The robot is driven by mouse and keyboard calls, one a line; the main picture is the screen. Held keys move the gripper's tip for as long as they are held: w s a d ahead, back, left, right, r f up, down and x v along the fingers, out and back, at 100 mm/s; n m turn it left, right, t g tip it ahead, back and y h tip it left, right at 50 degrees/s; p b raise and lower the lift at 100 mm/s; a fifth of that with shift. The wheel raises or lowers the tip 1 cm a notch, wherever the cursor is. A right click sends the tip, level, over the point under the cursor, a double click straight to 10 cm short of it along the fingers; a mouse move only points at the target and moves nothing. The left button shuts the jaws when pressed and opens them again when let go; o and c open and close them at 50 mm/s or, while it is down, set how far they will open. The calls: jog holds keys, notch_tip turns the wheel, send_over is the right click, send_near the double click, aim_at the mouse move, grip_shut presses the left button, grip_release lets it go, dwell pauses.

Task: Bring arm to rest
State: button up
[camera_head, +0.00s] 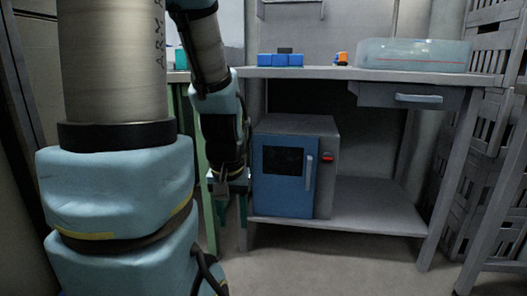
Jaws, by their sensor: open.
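My arm takes up the left of the head view, with its large blue and metal links close to the camera. Its far part hangs down to my gripper (222,188), which points downward left of the blue-doored machine. My gripper is small and dark in this view, and its fingers are hard to make out. I see nothing held in it. A green-legged stand or stool (240,184) is close behind or beside the gripper; I cannot tell whether they touch.
A grey workbench (345,73) holds blue bins (281,60), a small orange item (342,58) and a clear bluish tub (413,53). The blue-doored machine (283,180) stands on its lower shelf (375,205). Slatted crates (490,110) stand at right. Floor in front is clear.

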notch_tip(320, 180, up, 38)
jog(key=p, duration=3.7)
jog(key=shift+w, duration=0.15)
jog(key=shift+f, duration=0.1)
